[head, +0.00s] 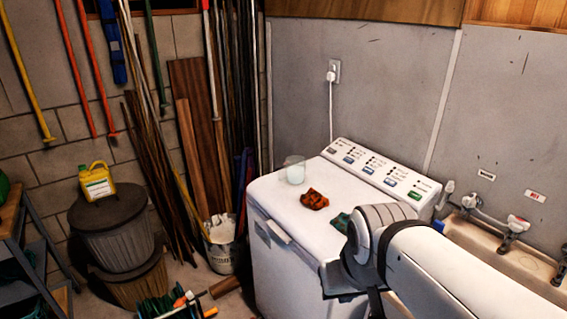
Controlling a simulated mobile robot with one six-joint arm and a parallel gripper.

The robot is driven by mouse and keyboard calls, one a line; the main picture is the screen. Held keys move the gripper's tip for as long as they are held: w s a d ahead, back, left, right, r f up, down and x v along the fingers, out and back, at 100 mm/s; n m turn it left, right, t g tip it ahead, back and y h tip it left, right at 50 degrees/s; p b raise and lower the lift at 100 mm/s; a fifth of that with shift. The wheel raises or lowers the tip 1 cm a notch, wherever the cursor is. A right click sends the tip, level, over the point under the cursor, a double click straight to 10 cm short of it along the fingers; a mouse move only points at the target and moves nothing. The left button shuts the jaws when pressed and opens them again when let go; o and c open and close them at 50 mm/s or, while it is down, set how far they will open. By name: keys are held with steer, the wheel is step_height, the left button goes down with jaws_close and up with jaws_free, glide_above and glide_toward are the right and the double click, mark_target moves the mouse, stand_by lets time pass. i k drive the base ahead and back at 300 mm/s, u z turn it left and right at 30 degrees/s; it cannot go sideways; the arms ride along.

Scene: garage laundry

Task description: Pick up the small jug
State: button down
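A small translucent, whitish jug (294,170) stands upright on the left back part of the white washing machine's top (285,205). I cannot make out a handle or spout on it. A yellow jug-like container (97,184) with a handle and a label stands on the lid of a dark bin at the left. My white arm reaches in from the lower right, over the machine's front right part, apart from the translucent jug. My gripper's fingers do not show.
An orange-and-black cloth (314,199) and a green cloth (341,223) lie on the machine. Its control panel (382,171) rises behind. A sink with taps (513,231) is at the right. Poles, a white bucket (222,243) and the dark bin (112,228) stand left.

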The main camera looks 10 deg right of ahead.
mark_target(291, 172)
steer(key=z, duration=0.1)
steer(key=k, duration=1)
steer(key=u, duration=1.05)
steer(key=i, duration=2.45)
steer(key=z, duration=0.65)
steer(key=k, duration=0.95)
steer(key=z, duration=0.2)
steer(key=i, duration=0.65)
steer(key=u, duration=0.05)
